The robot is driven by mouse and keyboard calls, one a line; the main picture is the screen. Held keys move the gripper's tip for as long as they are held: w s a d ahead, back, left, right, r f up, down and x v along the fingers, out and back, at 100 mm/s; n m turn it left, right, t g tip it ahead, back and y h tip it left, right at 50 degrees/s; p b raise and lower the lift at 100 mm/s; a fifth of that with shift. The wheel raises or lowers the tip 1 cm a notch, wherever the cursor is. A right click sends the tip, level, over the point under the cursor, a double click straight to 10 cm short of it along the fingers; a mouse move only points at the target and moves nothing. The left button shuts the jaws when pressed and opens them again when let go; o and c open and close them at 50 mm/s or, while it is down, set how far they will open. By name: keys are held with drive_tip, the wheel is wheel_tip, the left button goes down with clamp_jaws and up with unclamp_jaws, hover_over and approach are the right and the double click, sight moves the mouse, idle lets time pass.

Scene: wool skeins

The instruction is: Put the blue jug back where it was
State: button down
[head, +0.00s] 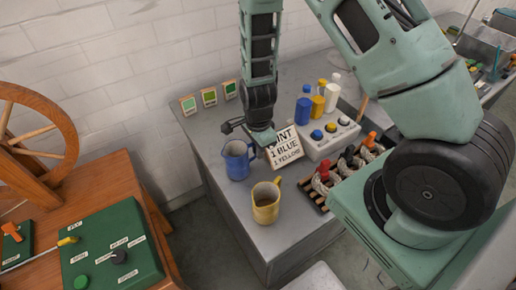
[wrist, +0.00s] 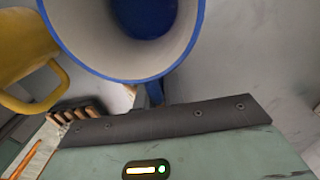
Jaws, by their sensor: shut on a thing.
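The blue jug (head: 236,163) is upright at the left side of the grey worktop in the head view. My gripper (head: 262,137) is at its right side, by the handle. In the wrist view the jug's wide blue rim and pale inside (wrist: 95,42) fill the top, with dark blue at the bottom. Its handle (wrist: 154,92) runs down to my gripper (wrist: 158,110), which is shut on it. The fingertips are mostly hidden. I cannot tell whether the jug's base touches the worktop.
A yellow jug (head: 266,211) stands close by, nearer the front edge. The grey worktop (head: 223,198) is bare front-left.

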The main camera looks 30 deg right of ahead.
sight(247, 167)
drive_tip(key=shift+f, duration=0.1)
drive_tip(key=c, duration=1.5)
unclamp_jaws()
wheel_tip(247, 167, up, 12)
drive_tip(key=shift+f, duration=0.1)
drive_tip(key=s+a+r+n, duration=0.6)
drive_tip(key=s+n, duration=0.4)
drive_tip(key=n, duration=0.3)
drive_tip(key=s+a+r+n, duration=0.7)
drive_tip(key=s+n, duration=0.3)
drive_tip(key=n, duration=0.2)
drive_tip(key=shift+a+n+y, duration=0.3)
drive_tip(key=shift+a+n, duration=0.1)
drive_tip(key=shift+a, duration=0.25)
